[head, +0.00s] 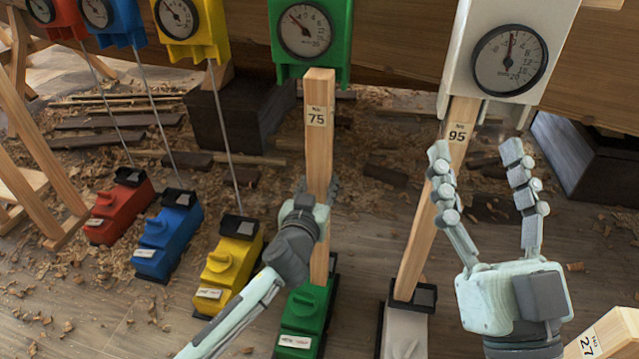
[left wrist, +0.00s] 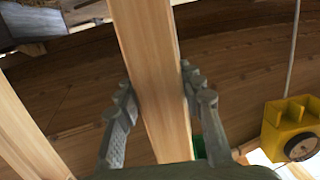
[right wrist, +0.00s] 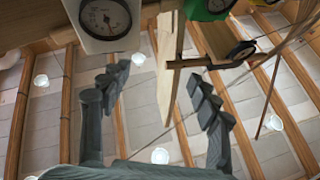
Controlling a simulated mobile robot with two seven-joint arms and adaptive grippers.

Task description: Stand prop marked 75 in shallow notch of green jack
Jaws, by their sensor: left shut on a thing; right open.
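The prop marked 75 (head: 319,150) is a light wooden post standing nearly upright over the green jack (head: 307,310). Its top end is just in front of the lower edge of the green gauge box (head: 312,35). My left gripper (head: 318,190) is shut around the prop at mid-height; the left wrist view shows both fingers against the wood (left wrist: 155,85). The prop's foot is at the back of the green jack, partly hidden, so I cannot tell which notch it is in. My right gripper (head: 485,165) is open and empty, to the right of the prop marked 95 (head: 440,200).
The prop marked 95 leans between the white jack (head: 405,335) and the white gauge box (head: 510,55). Red (head: 120,205), blue (head: 167,235) and yellow (head: 228,265) jacks stand to the left with thin rods. A prop marked 27 (head: 610,335) lies at the lower right. Shavings litter the floor.

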